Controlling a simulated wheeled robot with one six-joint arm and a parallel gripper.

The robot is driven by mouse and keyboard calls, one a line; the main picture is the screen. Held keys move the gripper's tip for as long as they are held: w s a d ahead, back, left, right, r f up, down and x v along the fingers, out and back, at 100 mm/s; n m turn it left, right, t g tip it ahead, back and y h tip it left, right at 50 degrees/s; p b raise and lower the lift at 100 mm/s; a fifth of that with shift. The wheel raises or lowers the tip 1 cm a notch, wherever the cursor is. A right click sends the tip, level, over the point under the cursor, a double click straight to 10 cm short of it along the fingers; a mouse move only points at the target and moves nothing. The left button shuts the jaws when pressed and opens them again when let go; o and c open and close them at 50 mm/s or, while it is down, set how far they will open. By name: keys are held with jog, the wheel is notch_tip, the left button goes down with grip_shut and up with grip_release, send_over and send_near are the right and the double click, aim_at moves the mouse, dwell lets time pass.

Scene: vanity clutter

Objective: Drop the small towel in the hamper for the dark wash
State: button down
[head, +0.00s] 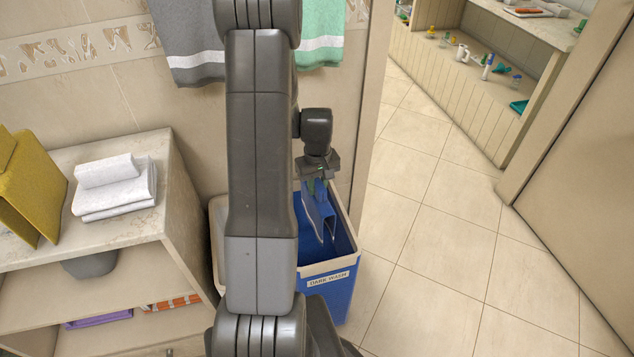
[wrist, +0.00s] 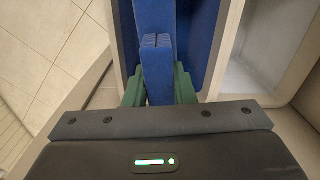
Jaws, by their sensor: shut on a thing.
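The small towel (head: 319,212) is blue and hangs folded from my gripper (head: 316,182), inside the opening of the blue hamper. The hamper (head: 325,298) has a pale rim and a label reading DARK WASH on its front. In the wrist view the green fingertips (wrist: 158,88) are shut on the towel (wrist: 157,65), with the blue hamper wall (wrist: 202,40) around it. Whether the towel's lower end touches the hamper floor cannot be told. My arm hides the hamper's left part in the head view.
A pale-lined bin (wrist: 262,55) stands right beside the hamper in the wrist view. A shelf unit (head: 170,215) with folded white towels (head: 117,190) stands at left. Grey (head: 188,38) and green (head: 320,35) towels hang above. Tiled floor (head: 430,240) at right is clear.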

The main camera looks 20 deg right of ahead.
notch_tip(320, 180, down, 4)
jog(key=shift+f+b, duration=0.1)
jog(key=shift+b, duration=1)
jog(key=c, duration=1.1)
grip_release()
notch_tip(320, 180, up, 14)
jog(key=shift+p, duration=0.75)
